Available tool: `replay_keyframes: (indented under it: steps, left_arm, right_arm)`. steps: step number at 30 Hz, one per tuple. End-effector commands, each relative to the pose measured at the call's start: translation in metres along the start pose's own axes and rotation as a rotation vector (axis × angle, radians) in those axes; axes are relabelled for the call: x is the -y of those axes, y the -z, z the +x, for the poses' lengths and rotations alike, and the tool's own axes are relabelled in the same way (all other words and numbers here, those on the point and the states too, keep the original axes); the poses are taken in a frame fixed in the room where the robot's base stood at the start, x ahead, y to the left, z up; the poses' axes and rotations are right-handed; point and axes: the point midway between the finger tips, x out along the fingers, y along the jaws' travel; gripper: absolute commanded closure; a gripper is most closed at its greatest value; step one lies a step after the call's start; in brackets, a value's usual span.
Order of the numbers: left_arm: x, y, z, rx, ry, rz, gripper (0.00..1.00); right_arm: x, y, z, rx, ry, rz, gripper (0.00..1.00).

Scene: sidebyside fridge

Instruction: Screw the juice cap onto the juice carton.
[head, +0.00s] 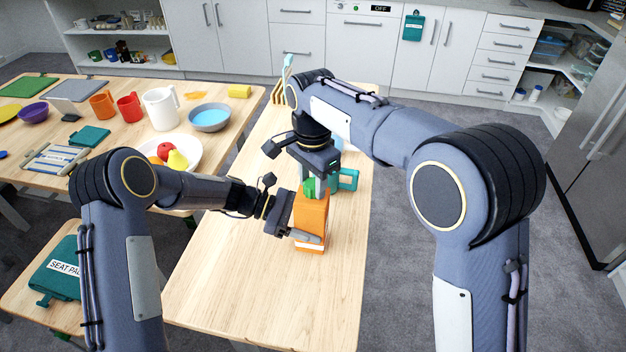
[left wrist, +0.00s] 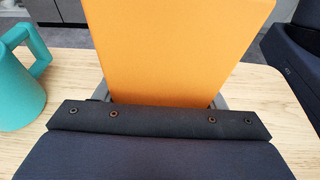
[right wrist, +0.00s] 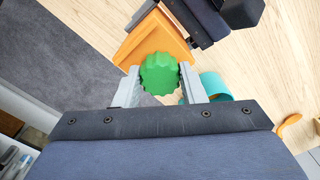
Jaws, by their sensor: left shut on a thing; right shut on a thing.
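The orange juice carton (head: 311,217) stands upright on the wooden table, and its orange side fills the middle of the left wrist view (left wrist: 180,45). My left gripper (head: 305,237) is shut on the carton's lower part from the left. The green juice cap (head: 311,187) is at the carton's top; it shows as a ridged green disc in the right wrist view (right wrist: 160,74). My right gripper (right wrist: 158,88) points down from above and is shut on the cap, one finger on each side. Whether the cap is seated on the carton's spout is hidden.
A teal mug (head: 347,179) stands close behind the carton; it is also at the left of the left wrist view (left wrist: 18,80). The table (head: 235,280) is clear in front. A second table at left holds a fruit plate (head: 193,146), a bowl (head: 210,118) and cups.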

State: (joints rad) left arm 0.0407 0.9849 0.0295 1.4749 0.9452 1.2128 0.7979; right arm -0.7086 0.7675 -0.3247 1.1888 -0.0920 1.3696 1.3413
Motion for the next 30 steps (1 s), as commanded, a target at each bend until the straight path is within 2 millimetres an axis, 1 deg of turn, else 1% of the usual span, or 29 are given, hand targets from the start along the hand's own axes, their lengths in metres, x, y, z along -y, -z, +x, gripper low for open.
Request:
replay_keyframes:
  steps: [1, 3, 9, 12, 13, 17, 18, 21, 24, 30]
  left_arm:
    - [-0.0005, 0.0001, -0.0004, -0.001, -0.002, 0.001, 1.00]
    - [-0.0004, 0.0001, -0.0004, -0.001, -0.002, 0.001, 1.00]
    - [-0.0004, 0.0001, -0.0003, -0.001, -0.001, 0.001, 1.00]
    - [-0.0004, 0.0001, -0.0003, -0.001, -0.001, 0.001, 1.00]
    - [-0.0004, 0.0001, -0.0003, -0.001, -0.001, 0.001, 1.00]
    - [-0.0003, 0.0001, -0.0003, -0.001, -0.001, 0.001, 1.00]
    - [-0.0003, 0.0001, -0.0003, -0.001, -0.001, 0.001, 1.00]
    - [-0.0003, 0.0001, -0.0002, -0.001, -0.001, 0.001, 1.00]
    - [-0.0002, 0.0001, -0.0002, -0.001, -0.001, 0.001, 1.00]
    - [-0.0001, 0.0001, -0.0001, -0.001, 0.000, 0.001, 1.00]
  right_arm:
    - [0.0006, -0.0004, -0.0005, -0.002, 0.001, 0.135, 0.76]
    - [0.0010, -0.0006, -0.0002, -0.002, 0.001, 0.334, 0.76]
    - [0.0018, 0.0003, 0.0001, -0.002, 0.002, 0.887, 0.76]
    - [0.0019, 0.0009, 0.0005, -0.002, 0.002, 1.094, 0.76]
    - [0.0021, 0.0008, 0.0005, -0.001, 0.001, 1.139, 0.76]
    - [0.0019, 0.0010, 0.0004, 0.001, 0.001, 1.137, 0.76]
    - [0.0019, 0.0011, 0.0004, 0.001, 0.001, 1.136, 0.62]
    - [0.0019, 0.0011, 0.0004, 0.001, 0.001, 1.135, 0.49]
    - [0.0018, 0.0012, 0.0006, 0.000, 0.000, 1.134, 0.38]
    - [0.0017, 0.0012, 0.0007, 0.000, 0.000, 1.133, 0.38]
